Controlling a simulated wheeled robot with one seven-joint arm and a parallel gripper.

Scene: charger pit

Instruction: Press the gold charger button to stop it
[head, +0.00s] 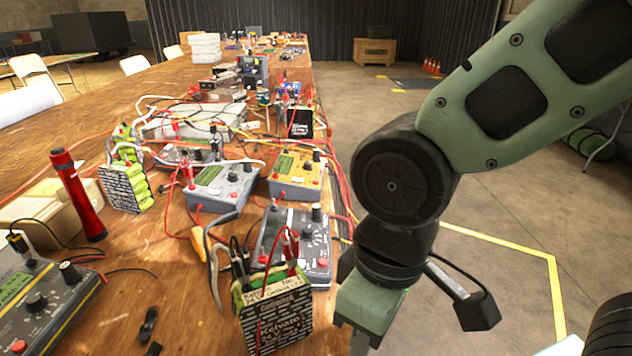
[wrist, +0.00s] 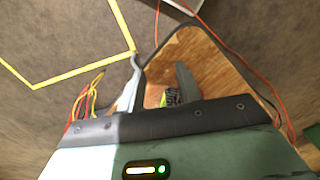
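The gold charger (head: 292,188) lies on the wooden table in the middle of the head view, with a small screen and a dark knob on its face. Its button is too small to make out clearly. My gripper hangs to the right of the table edge, nearer to me than the gold charger and apart from it. In the head view its fingertips are cut off or hidden. In the wrist view my gripper (wrist: 158,84) has its two fingers apart, with nothing held between them. The gold charger is not recognizable in the wrist view.
A dark charger (head: 296,243) and a battery pack (head: 274,318) stand nearer to me than the gold charger. A grey charger (head: 222,186) is left of it. A red flashlight (head: 78,194) stands at left. Loose cables cross the table. Open floor lies right.

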